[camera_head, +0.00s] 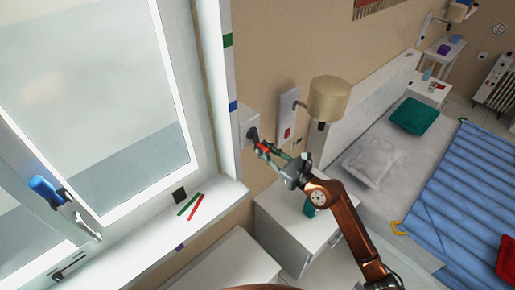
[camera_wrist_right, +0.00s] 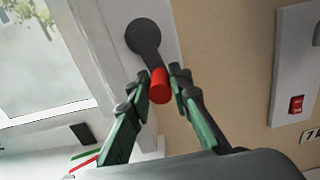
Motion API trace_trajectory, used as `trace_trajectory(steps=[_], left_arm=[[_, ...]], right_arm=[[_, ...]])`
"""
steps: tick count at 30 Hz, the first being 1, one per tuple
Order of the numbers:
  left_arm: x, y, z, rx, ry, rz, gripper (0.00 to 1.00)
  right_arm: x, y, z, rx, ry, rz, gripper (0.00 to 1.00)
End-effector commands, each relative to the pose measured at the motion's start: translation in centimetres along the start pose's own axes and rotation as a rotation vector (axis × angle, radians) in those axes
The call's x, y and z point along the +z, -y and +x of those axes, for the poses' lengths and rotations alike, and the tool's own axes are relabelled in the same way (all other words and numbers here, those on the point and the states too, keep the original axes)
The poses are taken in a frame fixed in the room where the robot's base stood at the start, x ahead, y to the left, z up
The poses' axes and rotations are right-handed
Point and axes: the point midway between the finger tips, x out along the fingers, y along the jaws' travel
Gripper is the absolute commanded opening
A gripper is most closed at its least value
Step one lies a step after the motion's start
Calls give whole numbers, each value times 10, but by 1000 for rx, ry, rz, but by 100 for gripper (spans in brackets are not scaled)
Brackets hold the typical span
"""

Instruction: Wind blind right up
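The crank (camera_wrist_right: 146,38) is a dark round hub with a short arm and a red handle (camera_wrist_right: 158,87), mounted on a pale plate beside the window. In the head view the dark hub (camera_head: 252,134) shows at the plate. My right gripper (camera_head: 274,152) reaches it from the right. In the right wrist view its green fingers (camera_wrist_right: 160,76) lie on both sides of the red handle, close against it. The window (camera_head: 95,90) fills the left of the head view; I cannot clearly make out the blind. My left gripper is not in view.
The sill (camera_head: 140,250) holds a green stick, a red stick (camera_head: 196,207) and a small dark block. A blue-gripped handle (camera_head: 45,190) is on the window frame. Right of the crank are a red-switched wall panel (camera_head: 289,112), a lamp (camera_head: 328,98), a white cabinet (camera_head: 297,222) and a bed.

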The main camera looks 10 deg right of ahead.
Motion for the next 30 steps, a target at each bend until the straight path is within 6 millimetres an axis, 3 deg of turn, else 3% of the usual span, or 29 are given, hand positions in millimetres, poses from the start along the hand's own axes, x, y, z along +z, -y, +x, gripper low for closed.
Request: trace_trajectory(steps=[8, 17, 30], left_arm=[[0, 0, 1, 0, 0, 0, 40], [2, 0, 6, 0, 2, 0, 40], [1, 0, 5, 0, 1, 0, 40]], right_arm=[[-2, 2, 0, 1, -5, 1, 14], [5, 20, 0, -2, -3, 0, 14], [8, 23, 0, 0, -5, 0, 14]])
